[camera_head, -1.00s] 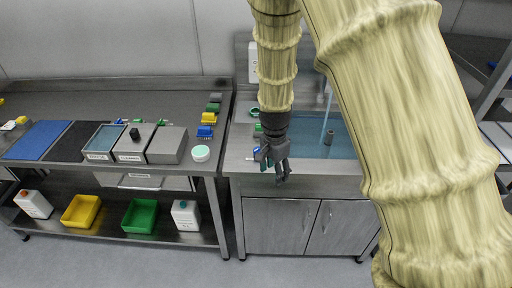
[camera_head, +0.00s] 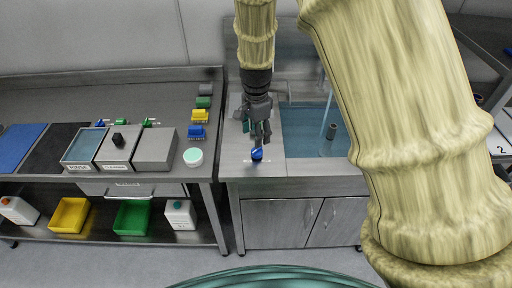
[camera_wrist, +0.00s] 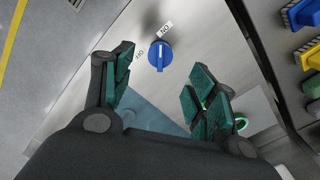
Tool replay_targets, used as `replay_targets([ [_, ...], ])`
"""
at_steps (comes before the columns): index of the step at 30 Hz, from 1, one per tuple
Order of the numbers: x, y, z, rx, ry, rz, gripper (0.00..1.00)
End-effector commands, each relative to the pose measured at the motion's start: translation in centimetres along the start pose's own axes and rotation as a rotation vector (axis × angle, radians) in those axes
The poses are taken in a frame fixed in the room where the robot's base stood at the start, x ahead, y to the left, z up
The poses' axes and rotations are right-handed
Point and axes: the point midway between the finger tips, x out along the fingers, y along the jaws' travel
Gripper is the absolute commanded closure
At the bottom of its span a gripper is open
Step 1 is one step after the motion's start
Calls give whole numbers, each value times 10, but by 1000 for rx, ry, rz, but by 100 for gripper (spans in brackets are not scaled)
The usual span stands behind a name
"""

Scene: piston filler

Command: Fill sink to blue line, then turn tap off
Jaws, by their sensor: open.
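The blue tap knob (camera_head: 257,154) sits on the steel counter left of the sink. In the wrist view the knob (camera_wrist: 160,56) lies just beyond the fingertips, with ON and OFF labels beside it. My gripper (camera_head: 261,141) points down over the counter close to the knob. In the wrist view my gripper (camera_wrist: 163,88) is open with green-padded fingers spread and nothing between them. The sink (camera_head: 286,128) holds bluish water, and a pale stream (camera_head: 325,106) falls into it. A grey upright cylinder (camera_head: 331,131) stands in the sink. I cannot make out the blue line.
Counter around the knob is mostly clear. My arm hides the sink's right side.

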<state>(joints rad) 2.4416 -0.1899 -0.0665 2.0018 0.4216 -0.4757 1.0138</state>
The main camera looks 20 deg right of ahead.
Motion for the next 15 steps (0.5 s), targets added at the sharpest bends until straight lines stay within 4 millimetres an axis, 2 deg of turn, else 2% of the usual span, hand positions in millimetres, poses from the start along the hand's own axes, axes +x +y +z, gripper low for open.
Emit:
replay_targets([
  [15,63,2,-2,3,-1,2,42],
])
